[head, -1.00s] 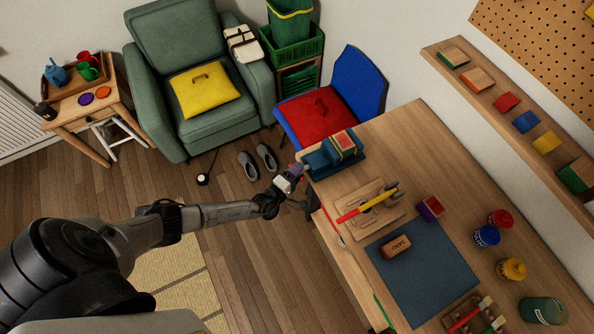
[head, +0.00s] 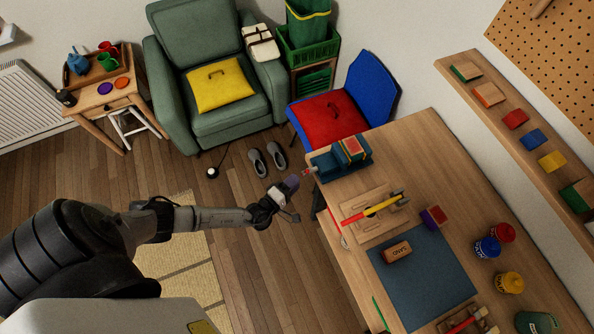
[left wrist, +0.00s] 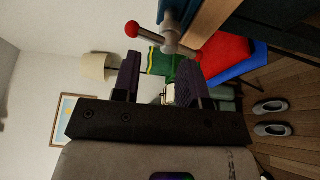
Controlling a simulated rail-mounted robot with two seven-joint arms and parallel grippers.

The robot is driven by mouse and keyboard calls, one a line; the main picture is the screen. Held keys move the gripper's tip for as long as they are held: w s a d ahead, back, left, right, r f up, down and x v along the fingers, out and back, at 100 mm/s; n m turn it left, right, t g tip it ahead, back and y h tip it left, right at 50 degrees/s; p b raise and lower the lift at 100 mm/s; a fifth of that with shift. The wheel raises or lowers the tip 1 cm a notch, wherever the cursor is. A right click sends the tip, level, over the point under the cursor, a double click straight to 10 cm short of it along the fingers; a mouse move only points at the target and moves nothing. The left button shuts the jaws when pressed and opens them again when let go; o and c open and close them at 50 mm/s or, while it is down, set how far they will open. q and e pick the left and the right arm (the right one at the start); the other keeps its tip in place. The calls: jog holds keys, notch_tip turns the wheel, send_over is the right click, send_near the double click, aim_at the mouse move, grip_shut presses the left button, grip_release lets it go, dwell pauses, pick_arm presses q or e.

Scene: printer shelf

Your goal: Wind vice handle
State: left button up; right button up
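In the left wrist view the handle (left wrist: 150,35) is a thin bar with a red ball end, joined to a grey screw head. My left gripper (head: 292,181) is just left of the handle, clear of the bench. In the left wrist view its purple fingers (left wrist: 160,62) are spread, with nothing between them; the handle lies beyond the tips. My right gripper is not in view.
A red and blue chair (head: 335,118) stands close behind the vice.

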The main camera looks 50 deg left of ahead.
pick_arm(q)
jog(key=s+r+p, duration=0.1)
jog(key=s+p, duration=0.2)
jog(key=s, duration=0.6)
jog(key=shift+s+a+r, duration=0.15)
jog(key=shift+s+r, duration=0.05)
jog(key=shift+r, duration=0.2)
dwell(0.5)
jog(key=shift+s, duration=0.1)
jog(key=s+b, duration=0.1)
jog(key=s, duration=1.2)
jog(key=shift+s, duration=0.3)
